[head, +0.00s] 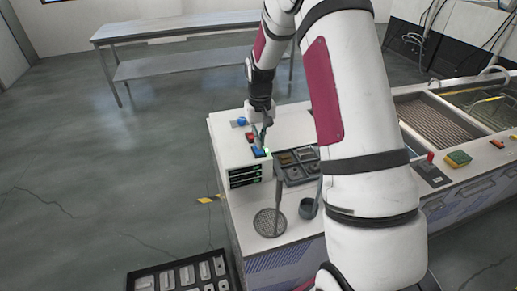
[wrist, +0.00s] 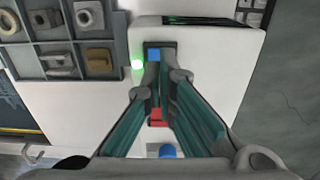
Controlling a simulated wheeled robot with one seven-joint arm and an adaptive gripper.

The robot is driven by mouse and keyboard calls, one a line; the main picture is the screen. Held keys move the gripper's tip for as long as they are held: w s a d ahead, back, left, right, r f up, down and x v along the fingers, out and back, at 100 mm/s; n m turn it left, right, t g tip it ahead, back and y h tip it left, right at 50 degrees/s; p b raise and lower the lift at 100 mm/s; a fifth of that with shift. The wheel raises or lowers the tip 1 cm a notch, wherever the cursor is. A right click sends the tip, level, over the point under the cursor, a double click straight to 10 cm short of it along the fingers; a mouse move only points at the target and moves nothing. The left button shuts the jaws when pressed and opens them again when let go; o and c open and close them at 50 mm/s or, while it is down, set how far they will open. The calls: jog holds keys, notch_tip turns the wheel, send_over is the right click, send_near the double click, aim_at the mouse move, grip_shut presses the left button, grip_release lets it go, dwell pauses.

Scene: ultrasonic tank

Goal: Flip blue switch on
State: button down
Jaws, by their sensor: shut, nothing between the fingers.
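The blue switch (head: 259,153) sits near the front edge of the top of a white control box (head: 229,152). In the wrist view the blue switch (wrist: 154,54) shows in a dark frame just beyond my fingertips. A green light (wrist: 137,64) glows beside it. My gripper (head: 263,143) is shut and empty, pointing down at the switch. In the wrist view the fingertips (wrist: 162,75) are at the near edge of the switch; I cannot tell whether they touch it. A red switch (wrist: 157,117) shows between the fingers.
A blue round knob (head: 241,121) is at the back of the box. A tray of metal parts (head: 296,175), a round mesh strainer (head: 269,223) and a dark cup (head: 308,209) are on the counter nearby. Tank basins (head: 437,120) lie to the right.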

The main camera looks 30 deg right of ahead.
aim_at(260, 152)
jog(key=shift+r, duration=2)
